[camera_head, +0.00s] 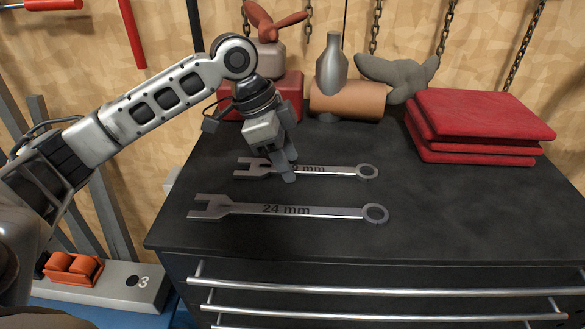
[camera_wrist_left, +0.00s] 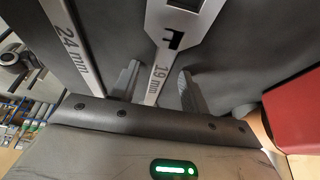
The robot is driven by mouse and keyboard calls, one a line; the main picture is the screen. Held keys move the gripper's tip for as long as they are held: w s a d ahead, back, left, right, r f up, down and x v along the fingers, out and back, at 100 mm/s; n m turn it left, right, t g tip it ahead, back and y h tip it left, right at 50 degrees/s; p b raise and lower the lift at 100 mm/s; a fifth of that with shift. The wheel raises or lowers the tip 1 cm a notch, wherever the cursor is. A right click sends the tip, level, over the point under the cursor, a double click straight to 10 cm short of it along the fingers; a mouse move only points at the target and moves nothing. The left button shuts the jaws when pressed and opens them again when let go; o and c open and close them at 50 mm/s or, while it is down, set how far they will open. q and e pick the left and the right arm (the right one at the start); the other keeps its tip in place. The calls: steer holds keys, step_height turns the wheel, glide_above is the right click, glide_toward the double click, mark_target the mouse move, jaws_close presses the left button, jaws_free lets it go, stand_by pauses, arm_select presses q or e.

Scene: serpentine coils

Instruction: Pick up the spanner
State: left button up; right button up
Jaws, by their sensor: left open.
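Two grey spanners lie flat on the dark cabinet top (camera_head: 460,205). The rear one, marked 19 mm (camera_head: 340,171), is partly hidden by my left gripper in the head view. The front one, marked 24 mm (camera_head: 250,208), lies nearer the edge with nothing on it. My left gripper (camera_head: 287,170) is open and points down over the 19 mm spanner. In the left wrist view the shaft of the 19 mm spanner (camera_wrist_left: 163,70) runs between the two open fingers, and the 24 mm spanner (camera_wrist_left: 68,45) lies outside them. I cannot tell whether the fingers touch anything.
Folded red cloths (camera_head: 475,122) are stacked at the back right. Chains hang behind. The right front of the top is clear.

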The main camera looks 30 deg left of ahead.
arm_select(q)
jaws_close()
steer(key=shift+r, duration=0.15)
